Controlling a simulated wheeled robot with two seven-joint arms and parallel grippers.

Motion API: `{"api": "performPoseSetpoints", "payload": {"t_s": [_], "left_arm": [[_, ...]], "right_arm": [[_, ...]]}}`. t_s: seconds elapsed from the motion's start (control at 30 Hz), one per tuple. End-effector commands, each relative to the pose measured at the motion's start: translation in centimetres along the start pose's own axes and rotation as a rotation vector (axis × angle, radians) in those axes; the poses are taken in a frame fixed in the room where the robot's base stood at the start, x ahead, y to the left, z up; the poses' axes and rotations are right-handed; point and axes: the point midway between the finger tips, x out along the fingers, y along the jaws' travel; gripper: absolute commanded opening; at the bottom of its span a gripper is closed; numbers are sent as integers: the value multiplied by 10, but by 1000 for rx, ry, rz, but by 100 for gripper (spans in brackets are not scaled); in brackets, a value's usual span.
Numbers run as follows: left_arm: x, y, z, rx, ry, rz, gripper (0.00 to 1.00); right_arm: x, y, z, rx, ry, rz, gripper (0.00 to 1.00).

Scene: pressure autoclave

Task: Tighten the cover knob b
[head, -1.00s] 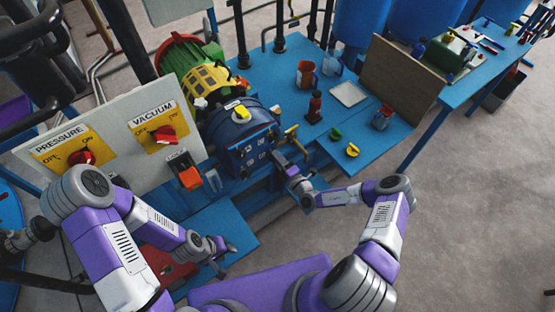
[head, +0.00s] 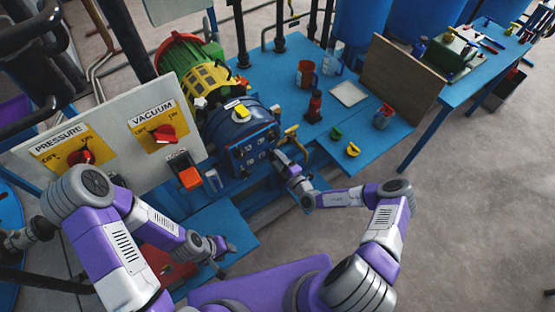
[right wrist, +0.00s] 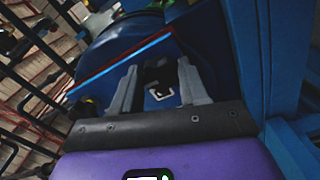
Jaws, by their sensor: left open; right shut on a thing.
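The blue autoclave (head: 232,118) lies on the blue bench, with its square blue cover (head: 240,164) facing my side. In the head view my right gripper (head: 279,160) is at the right edge of this cover. The right wrist view shows its two grey fingers (right wrist: 157,80) closed around a small dark piece (right wrist: 154,72) at the cover, which appears to be a cover knob. The fingers and shadow hide much of it, and I cannot read a letter on it. My left gripper (head: 228,248) is open and empty, low in front of the bench and apart from the cover.
A panel with red PRESSURE (head: 82,157) and VACUUM (head: 164,133) switches stands left of the autoclave. Open floor lies further right.

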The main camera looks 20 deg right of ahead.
Motion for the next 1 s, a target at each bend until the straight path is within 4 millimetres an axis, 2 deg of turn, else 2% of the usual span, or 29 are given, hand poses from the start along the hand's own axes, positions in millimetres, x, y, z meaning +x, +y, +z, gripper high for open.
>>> {"api": "performPoseSetpoints", "payload": {"t_s": [0.07, 0.1, 0.27, 0.53, 0.63, 1.0], "left_arm": [[0, 0, 0, 0, 0, 0, 43], [0, 0, 0, 0, 0, 0, 43], [0, 0, 0, 0, 0, 0, 43], [0, 0, 0, 0, 0, 0, 43], [-2, 1, 0, 0, 0, 0, 43], [-10, 4, 0, 0, 0, 0, 43]], "right_arm": [[-1, -1, -1, 2, 1, -3, 13], [-1, -1, -1, 2, 1, -3, 45], [0, -1, 0, 1, 1, -2, 69], [-1, 0, 0, -1, 0, -1, 69], [-8, 0, 0, -1, -1, -2, 69], [-65, 0, 0, 0, -1, -3, 69]]}}
